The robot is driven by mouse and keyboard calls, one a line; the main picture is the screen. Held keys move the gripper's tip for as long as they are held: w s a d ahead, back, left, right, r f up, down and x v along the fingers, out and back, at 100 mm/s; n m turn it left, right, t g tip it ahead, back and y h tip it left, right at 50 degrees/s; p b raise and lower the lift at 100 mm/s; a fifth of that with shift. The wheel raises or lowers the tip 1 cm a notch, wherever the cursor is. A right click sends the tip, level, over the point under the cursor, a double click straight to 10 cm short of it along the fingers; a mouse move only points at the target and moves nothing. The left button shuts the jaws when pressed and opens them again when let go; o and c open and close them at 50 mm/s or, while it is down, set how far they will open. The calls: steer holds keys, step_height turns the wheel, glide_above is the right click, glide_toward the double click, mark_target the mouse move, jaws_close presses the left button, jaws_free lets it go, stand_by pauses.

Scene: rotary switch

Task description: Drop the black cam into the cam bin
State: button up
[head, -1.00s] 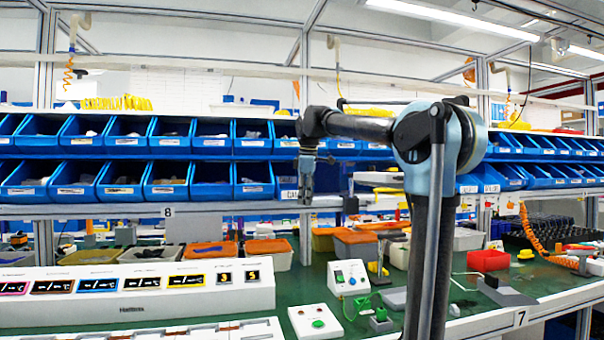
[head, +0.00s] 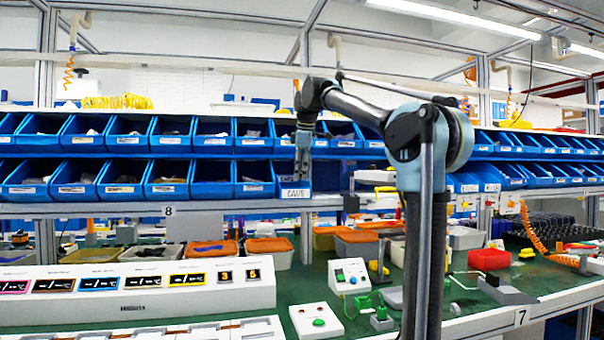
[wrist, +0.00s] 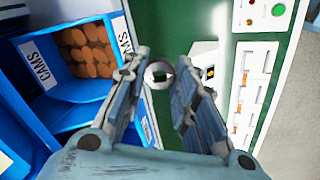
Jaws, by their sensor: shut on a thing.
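My gripper (wrist: 160,68) is shut on the black cam (wrist: 161,77), a small dark piece with a grey round rim showing between the fingertips in the wrist view. The cam is too small to make out in the head view. The cam bin is a blue bin with a white CAMS label (head: 294,193), on the lower shelf row. In the wrist view the bin (wrist: 82,92) lies left of my fingers and holds several brown round pieces. In the head view my gripper (head: 302,172) points down in front of the bin, above its label.
Other blue bins (head: 212,180) stand in two rows along the shelf. Below is a green bench (head: 300,285) with a white panel of displays (head: 140,292) and a white box with a green button (head: 315,321). The space in front of the shelf is open.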

steer(key=shift+w+a+f, duration=0.35)
steer(key=shift+w+a, duration=0.2)
steer(key=shift+w, duration=1.35)
steer(key=shift+w+a+f, duration=0.4)
steer(key=shift+w+a, duration=0.15)
steer(key=shift+w, duration=1.35)
steer(key=shift+w+a+f, duration=0.35)
steer(key=shift+w+a, duration=0.2)
steer(key=shift+w, duration=1.35)
steer(key=o, duration=0.8)
steer(key=v, duration=1.2)
steer(key=shift+d+f, duration=0.1)
